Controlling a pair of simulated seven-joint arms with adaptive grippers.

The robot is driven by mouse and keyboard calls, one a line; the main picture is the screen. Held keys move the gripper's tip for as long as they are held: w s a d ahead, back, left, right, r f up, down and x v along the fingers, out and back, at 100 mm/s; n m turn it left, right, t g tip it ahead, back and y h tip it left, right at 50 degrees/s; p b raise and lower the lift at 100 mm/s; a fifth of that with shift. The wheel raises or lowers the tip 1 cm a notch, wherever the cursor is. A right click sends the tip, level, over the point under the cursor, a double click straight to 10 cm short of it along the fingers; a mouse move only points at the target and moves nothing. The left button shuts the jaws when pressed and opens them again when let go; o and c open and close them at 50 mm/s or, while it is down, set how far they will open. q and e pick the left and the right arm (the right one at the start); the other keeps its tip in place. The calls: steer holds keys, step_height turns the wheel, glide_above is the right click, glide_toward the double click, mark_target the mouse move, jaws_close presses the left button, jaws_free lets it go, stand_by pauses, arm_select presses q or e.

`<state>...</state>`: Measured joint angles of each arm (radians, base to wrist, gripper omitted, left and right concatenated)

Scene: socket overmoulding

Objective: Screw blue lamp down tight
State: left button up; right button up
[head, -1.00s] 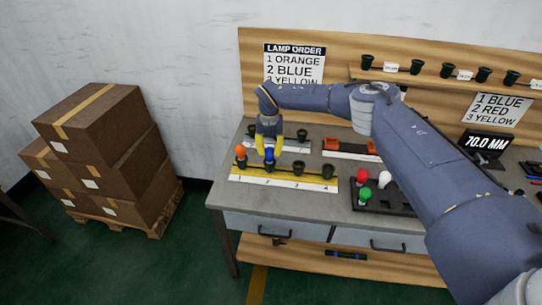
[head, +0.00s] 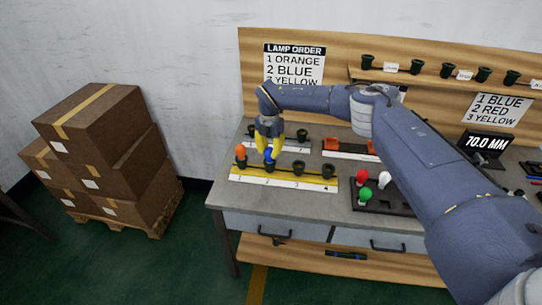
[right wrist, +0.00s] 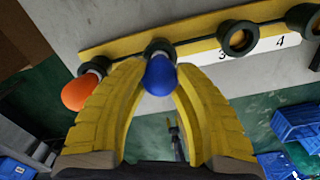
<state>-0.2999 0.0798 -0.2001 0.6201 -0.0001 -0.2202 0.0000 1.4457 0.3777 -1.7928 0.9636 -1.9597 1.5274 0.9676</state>
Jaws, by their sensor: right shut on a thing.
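The blue lamp (head: 269,154) stands at the second socket (head: 269,167) of the yellow strip, and its bulb shows in the right wrist view (right wrist: 160,76). My right gripper (head: 269,148) comes down over it from above. Its yellow fingers (right wrist: 161,82) are shut on the blue bulb, one on each side. The lamp's base meets the dark socket ring (right wrist: 157,48); the threads are hidden, so I cannot tell how deep it sits. The orange lamp (head: 240,151) is in the first socket beside it. My left gripper is not in view.
The third socket (head: 298,171) and fourth socket (head: 328,172) are empty. A dark tray (head: 398,207) with green, red and white lamps lies to the right. Behind are more dark sockets (head: 302,134) and an orange part (head: 330,144). The lamp order sign (head: 294,63) hangs above.

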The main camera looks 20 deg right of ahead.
steer(key=m, duration=0.3)
steer(key=shift+m, duration=0.3)
steer(key=m, duration=0.2)
steer(key=shift+m, duration=1.3)
steer(key=m, duration=0.4)
steer(key=shift+f+m, duration=0.1)
steer(key=shift+m, duration=0.2)
steer(key=o, duration=1)
steer(key=shift+o, duration=0.2)
